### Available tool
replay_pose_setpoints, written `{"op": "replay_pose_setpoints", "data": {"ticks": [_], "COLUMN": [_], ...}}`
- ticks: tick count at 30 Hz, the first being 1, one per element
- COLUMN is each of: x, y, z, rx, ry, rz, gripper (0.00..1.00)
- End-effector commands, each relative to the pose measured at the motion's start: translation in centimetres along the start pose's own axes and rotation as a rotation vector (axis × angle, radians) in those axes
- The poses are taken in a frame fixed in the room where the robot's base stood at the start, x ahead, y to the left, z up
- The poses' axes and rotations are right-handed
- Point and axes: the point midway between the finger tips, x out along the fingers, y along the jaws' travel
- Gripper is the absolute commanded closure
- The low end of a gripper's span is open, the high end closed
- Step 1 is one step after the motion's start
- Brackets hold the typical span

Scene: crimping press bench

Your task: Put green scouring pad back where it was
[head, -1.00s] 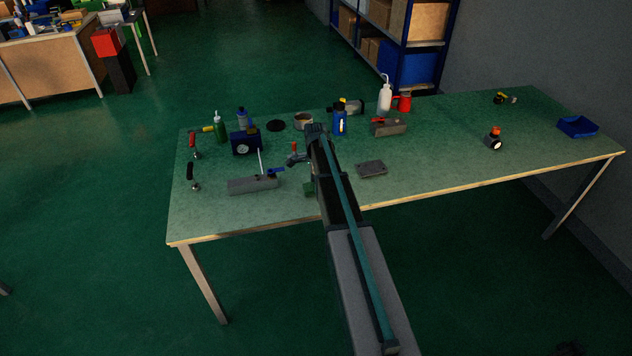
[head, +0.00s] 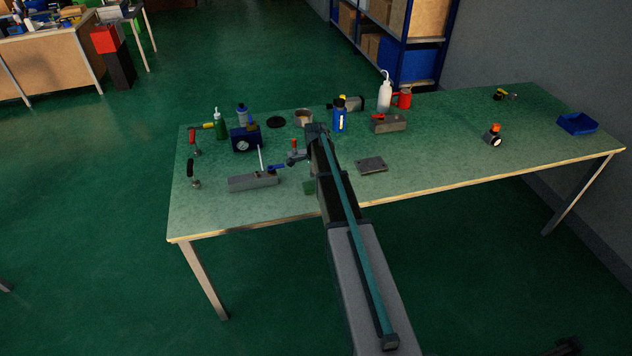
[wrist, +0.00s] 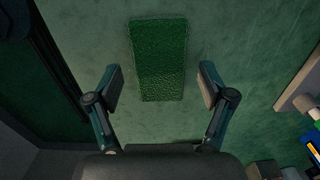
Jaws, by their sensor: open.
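The green scouring pad (wrist: 160,60) lies flat on the green bench top in the wrist view, a textured rectangle. My gripper (wrist: 160,85) is open, with one finger to each side of the pad's near end. There is a gap between each finger and the pad, and nothing is held. In the head view a small part of the pad (head: 310,186) shows just left of my arm, near the bench's front edge. My arm hides the rest of the pad and my fingers there.
A grey block with a lever (head: 253,182) lies left of the pad. A flat grey plate (head: 372,165) lies to the right. A blue bottle (head: 340,120) and a pot (head: 303,117) stand behind.

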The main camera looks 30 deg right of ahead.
Motion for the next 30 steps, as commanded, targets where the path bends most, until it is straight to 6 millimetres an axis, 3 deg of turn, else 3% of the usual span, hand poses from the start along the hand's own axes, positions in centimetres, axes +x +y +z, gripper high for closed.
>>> {"op": "replay_pose_setpoints", "data": {"ticks": [8, 21, 30], "x": [-2.0, -9.6, -12.2], "y": [0.0, -0.1, 0.0], "z": [0.0, 0.0, 0.0], "rx": [0.000, 0.000, 0.000], "ry": [0.000, 0.000, 0.000], "rz": [-0.002, -0.002, -0.001], "gripper": [0.19, 0.19, 0.19]}}
